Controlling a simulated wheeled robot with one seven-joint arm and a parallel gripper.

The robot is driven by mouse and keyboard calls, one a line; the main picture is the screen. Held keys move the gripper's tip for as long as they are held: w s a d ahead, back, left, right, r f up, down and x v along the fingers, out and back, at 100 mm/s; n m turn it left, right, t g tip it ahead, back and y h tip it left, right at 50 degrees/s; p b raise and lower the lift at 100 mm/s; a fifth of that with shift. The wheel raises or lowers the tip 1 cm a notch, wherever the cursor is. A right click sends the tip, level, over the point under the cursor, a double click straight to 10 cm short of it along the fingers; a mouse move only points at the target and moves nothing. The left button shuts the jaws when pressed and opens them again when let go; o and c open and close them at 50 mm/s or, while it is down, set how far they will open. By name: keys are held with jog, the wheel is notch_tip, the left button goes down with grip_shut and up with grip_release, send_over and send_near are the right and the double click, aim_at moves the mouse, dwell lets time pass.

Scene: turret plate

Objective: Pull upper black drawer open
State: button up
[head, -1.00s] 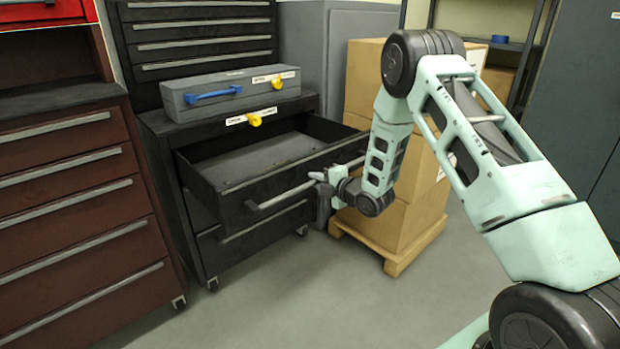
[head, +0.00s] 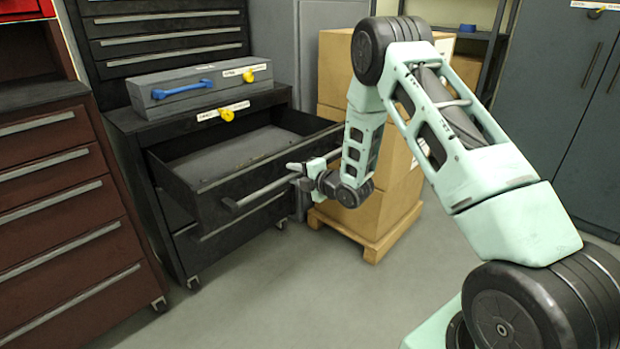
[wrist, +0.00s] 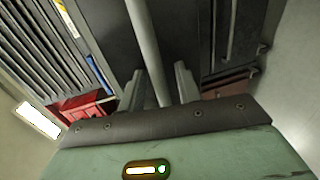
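The upper black drawer (head: 240,180) of the low black cabinet is pulled well out, and its empty grey inside shows in the head view. Its long bar handle (head: 262,191) runs along the front. My gripper (head: 298,174) is at the right part of this handle. In the wrist view the handle bar (wrist: 146,45) passes between the two fingers of my gripper (wrist: 158,88). The fingers stand apart, with a gap visible on each side of the bar. The exact contact is too small to tell in the head view.
A grey toolbox (head: 200,88) with a blue handle sits on the cabinet top. A brown drawer cabinet (head: 70,215) stands at left. Cardboard boxes (head: 392,185) on a wooden pallet (head: 375,245) stand close behind my arm. The floor (head: 260,295) in front is clear.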

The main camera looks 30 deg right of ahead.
jog(key=p+v, duration=0.1)
jog(key=v, duration=1.6)
